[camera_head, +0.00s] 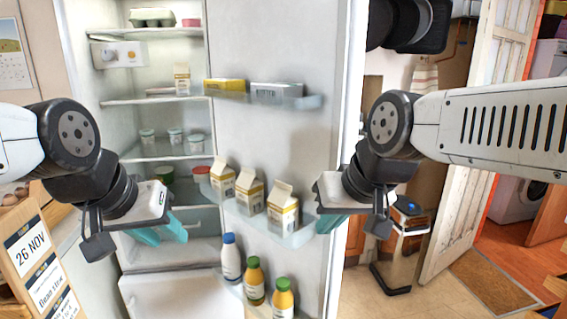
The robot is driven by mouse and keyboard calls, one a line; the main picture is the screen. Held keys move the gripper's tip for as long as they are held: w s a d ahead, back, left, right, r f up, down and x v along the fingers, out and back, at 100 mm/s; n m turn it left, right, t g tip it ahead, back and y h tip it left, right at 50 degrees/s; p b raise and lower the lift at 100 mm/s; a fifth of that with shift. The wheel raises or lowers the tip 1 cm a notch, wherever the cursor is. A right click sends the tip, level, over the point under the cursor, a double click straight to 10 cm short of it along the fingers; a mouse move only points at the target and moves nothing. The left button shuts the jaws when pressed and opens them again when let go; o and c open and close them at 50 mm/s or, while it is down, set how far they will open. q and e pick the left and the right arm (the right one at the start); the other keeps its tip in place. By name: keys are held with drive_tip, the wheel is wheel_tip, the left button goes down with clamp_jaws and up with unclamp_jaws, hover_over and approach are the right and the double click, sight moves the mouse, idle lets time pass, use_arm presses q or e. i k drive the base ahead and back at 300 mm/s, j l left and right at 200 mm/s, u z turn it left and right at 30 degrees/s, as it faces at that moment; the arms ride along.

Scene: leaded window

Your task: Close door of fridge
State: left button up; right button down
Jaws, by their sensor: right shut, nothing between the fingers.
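The fridge (150,285) stands open ahead of me, with lit shelves inside on the left. Its white door (300,150) is swung open, with its inner side and racks facing me. My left gripper (165,232) is in front of the fridge's lower shelves. Its teal fingers show, but their gap is hard to make out. My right gripper (330,222) is at the door's free right edge, its teal fingertips overlapping the inner side in the picture. It is shut with nothing in it. I cannot tell whether it touches the door.
Door racks hold milk cartons (283,210), bottles (254,282) and butter packs (224,85). Shelves hold small tubs (176,136). A bin (400,250) stands right of the door. Floor (425,298) shows free at lower right.

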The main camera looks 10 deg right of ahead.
sight(319, 45)
drive_tip(key=l+u, duration=0.3)
drive_tip(key=l, duration=0.25)
drive_tip(key=l+u, duration=0.3)
drive_tip(key=l, duration=0.25)
drive_tip(key=k+l+u, duration=0.1)
drive_tip(key=l+u, duration=0.2)
drive_tip(key=l, duration=0.25)
drive_tip(key=k+l+u, duration=0.15)
drive_tip(key=l+u, duration=0.15)
drive_tip(key=l, duration=0.2)
drive_tip(key=k+l+u, duration=0.15)
drive_tip(key=l, duration=0.2)
drive_tip(key=k+l+u, duration=0.1)
drive_tip(key=l, duration=0.25)
drive_tip(key=k+l+u, duration=0.15)
drive_tip(key=j+z, duration=0.3)
drive_tip(key=i, duration=0.05)
